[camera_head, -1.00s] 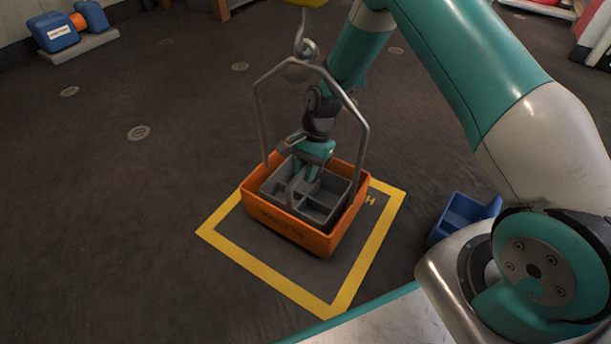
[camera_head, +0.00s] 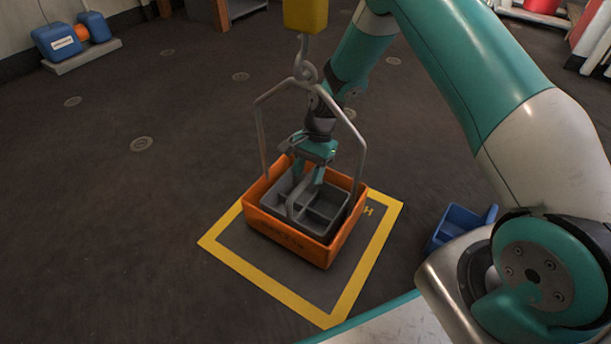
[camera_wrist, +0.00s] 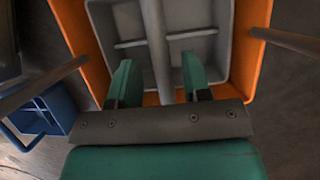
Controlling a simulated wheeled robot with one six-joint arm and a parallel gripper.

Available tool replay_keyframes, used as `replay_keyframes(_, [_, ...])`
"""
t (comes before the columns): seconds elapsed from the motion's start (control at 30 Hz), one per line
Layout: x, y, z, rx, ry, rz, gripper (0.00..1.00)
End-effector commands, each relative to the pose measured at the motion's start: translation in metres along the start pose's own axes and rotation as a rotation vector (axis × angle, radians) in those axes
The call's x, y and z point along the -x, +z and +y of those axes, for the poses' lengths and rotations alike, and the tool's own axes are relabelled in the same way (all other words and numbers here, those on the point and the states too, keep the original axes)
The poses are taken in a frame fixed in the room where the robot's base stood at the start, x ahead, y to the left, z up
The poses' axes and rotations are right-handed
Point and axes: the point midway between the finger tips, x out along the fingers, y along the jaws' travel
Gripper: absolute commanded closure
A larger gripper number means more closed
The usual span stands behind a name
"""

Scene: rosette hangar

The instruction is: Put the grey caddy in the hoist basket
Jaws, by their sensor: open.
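The grey caddy (camera_head: 325,204), a divided tray with an upright grey handle, sits inside the orange hoist basket (camera_head: 290,242). In the wrist view the caddy (camera_wrist: 205,48) lies inside the basket's orange rim (camera_wrist: 252,45). My gripper (camera_head: 306,176) is above the caddy, between the arms of the basket's bail. In the wrist view my gripper (camera_wrist: 158,72) is open, with the caddy's handle (camera_wrist: 157,45) passing between its spread fingers. The caddy's underside is hidden by the basket walls.
The grey bail (camera_head: 261,135) rises around my wrist to a hook (camera_head: 305,66) under a yellow block (camera_head: 305,14). The basket stands within a yellow-bordered floor square (camera_head: 265,279). A blue bin (camera_head: 458,224) is at right.

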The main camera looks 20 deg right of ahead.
Motion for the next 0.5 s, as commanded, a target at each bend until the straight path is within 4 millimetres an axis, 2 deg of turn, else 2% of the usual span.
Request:
replay_keyframes(0.03, [0.022,0.003,0.000,-0.001,-0.002,0.001,0.56])
replay_keyframes(0.2, [0.058,0.003,0.000,-0.001,-0.002,0.001,0.56])
replay_keyframes(0.33, [0.076,0.002,0.000,-0.002,-0.001,0.001,0.56])
replay_keyframes(0.5, [0.085,0.001,0.000,-0.001,0.000,0.000,0.56])
